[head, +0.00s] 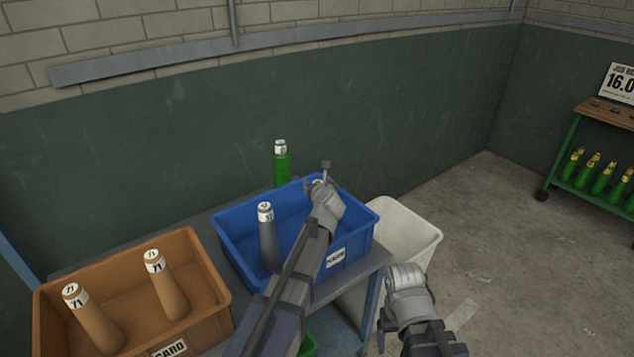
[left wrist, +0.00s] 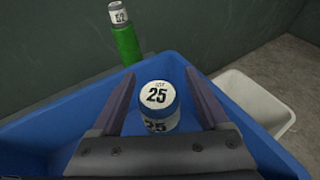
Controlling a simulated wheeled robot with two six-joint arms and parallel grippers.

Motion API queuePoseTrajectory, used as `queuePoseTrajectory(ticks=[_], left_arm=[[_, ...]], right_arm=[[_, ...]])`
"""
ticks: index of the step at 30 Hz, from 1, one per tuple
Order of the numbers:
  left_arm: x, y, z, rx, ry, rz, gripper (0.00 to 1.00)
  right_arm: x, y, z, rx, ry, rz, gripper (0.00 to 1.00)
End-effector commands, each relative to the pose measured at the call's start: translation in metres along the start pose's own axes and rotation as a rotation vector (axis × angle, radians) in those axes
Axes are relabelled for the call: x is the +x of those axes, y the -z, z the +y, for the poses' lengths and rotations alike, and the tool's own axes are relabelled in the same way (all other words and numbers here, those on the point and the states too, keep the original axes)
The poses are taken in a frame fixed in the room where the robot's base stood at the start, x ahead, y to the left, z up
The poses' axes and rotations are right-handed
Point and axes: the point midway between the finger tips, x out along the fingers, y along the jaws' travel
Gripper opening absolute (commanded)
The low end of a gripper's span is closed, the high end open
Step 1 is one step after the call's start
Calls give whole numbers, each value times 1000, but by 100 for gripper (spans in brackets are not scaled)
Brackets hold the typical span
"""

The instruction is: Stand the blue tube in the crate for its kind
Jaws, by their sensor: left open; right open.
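A tube with a white cap marked 25 and a blue edge below it (left wrist: 158,100) stands in the blue crate (left wrist: 75,115), seen from above in the left wrist view. My left gripper (left wrist: 158,88) is open, with one finger on each side of this tube. In the head view my left gripper (head: 322,188) is over the right part of the blue crate (head: 228,245) and hides most of the tube. A grey tube (head: 268,240) stands in the crate's left part. My right gripper (head: 405,274) is open and empty, right of the crate.
A brown crate (head: 210,275) with two brown tubes (head: 168,288) stands at left. A green tube (head: 281,168) stands behind the blue crate. A white bin (head: 415,228) is at its right. A shelf (head: 600,115) with green bottles stands far right. The floor between is mostly clear.

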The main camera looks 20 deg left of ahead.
Motion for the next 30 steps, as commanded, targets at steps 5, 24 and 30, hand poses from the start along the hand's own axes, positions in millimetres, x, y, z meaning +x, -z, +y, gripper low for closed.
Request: queuePoseTrajectory(ticks=[5,24,30], left_arm=[[-42,-2,2,1,1,1,79],[-114,0,0,0,0,0,79],[-114,0,0,0,0,0,79]], right_arm=[[-16,-1,2,0,0,0,79],[-39,-2,4,0,0,0,79],[-38,-2,4,0,0,0,79]])
